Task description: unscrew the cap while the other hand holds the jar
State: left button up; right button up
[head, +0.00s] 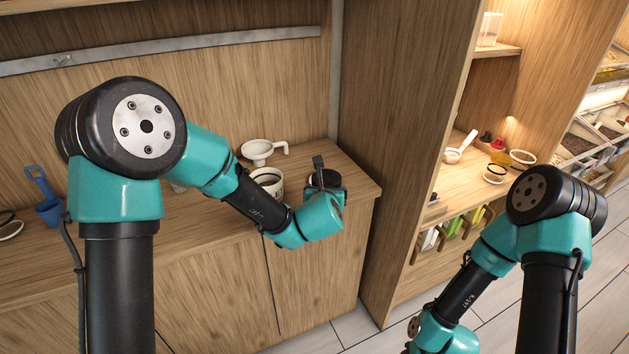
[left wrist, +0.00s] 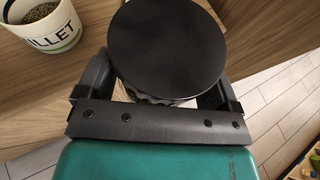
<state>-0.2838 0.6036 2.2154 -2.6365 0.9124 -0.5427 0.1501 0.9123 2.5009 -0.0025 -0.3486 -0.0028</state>
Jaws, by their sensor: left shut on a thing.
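The jar with a wide, flat black cap (left wrist: 167,45) fills the middle of the left wrist view. Only a thin strip of the jar's pale, shiny side (left wrist: 150,99) shows below the cap. My left gripper (left wrist: 160,82) has one finger on each side of the jar and is shut on it. In the head view the black cap (head: 326,179) shows near the right end of the wooden counter, largely behind my left wrist. The cap is on the jar. My right arm hangs at the lower right, over the floor, and its gripper is out of view.
A white millet pot (left wrist: 42,25) stands close to the jar on the counter (head: 205,228). A white funnel-like cup with a handle (head: 258,149) is behind it. A blue scoop (head: 46,197) is at far left. A tall wooden panel (head: 385,150) rises right of the counter.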

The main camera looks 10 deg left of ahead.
pick_arm(q)
jog(key=d+f, duration=0.1)
jog(key=f, duration=0.1)
jog(key=w+d+f, duration=0.1)
jog(key=d+f, duration=0.1)
jog(key=f, duration=0.1)
jog(key=shift+w+d+f, duration=0.2)
jog(key=shift+d+f, duration=0.15)
